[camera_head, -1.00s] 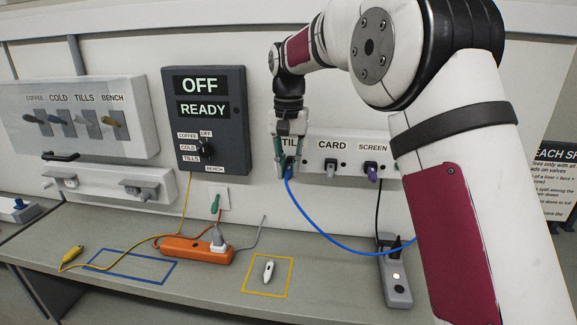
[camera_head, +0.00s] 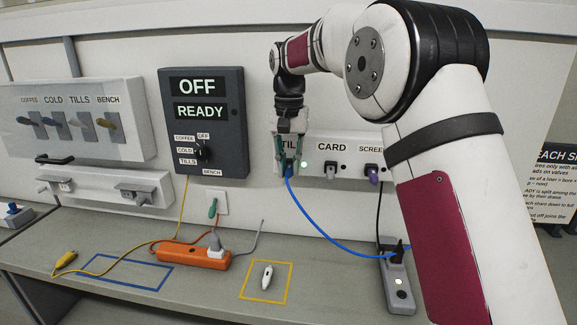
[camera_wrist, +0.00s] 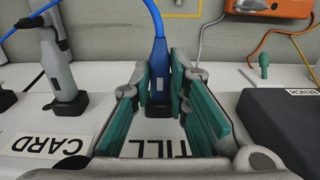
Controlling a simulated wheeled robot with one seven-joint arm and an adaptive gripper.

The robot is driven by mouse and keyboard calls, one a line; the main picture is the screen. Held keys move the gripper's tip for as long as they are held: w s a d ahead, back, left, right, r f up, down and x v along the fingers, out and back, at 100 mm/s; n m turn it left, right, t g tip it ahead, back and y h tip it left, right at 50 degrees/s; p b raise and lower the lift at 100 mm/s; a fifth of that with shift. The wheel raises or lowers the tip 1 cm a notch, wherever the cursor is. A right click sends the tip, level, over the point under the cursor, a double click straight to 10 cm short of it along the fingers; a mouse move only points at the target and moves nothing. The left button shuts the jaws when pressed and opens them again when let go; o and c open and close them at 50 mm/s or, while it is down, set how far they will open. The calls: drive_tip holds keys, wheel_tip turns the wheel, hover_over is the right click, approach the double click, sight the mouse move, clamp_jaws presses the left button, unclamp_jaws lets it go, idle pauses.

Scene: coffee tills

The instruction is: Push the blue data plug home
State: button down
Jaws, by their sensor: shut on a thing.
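The blue data plug (camera_wrist: 159,75) stands in the black socket (camera_wrist: 159,111) by the TILL label in the wrist view, and no clear gap shows between them. My gripper (camera_head: 288,166) is at the left end of the white socket panel (camera_head: 317,148). Its green-padded fingers (camera_wrist: 161,88) are shut on the plug from both sides. The blue cable (camera_head: 313,225) hangs from the plug and curves down right. The fingers mostly hide the plug in the head view.
A grey plug (camera_head: 331,170) sits in the CARD socket and a purple plug (camera_head: 373,174) in the SCREEN socket. The dark switch box (camera_head: 221,150) stands close at left. An orange power strip (camera_head: 182,254) and white handheld thing (camera_head: 267,277) lie on the counter.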

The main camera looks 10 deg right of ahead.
drive_tip(key=c, duration=1.5)
unclamp_jaws()
drive_tip(key=shift+o, duration=0.2)
wheel_tip(320, 180, up, 12)
drive_tip(key=shift+r, duration=0.1)
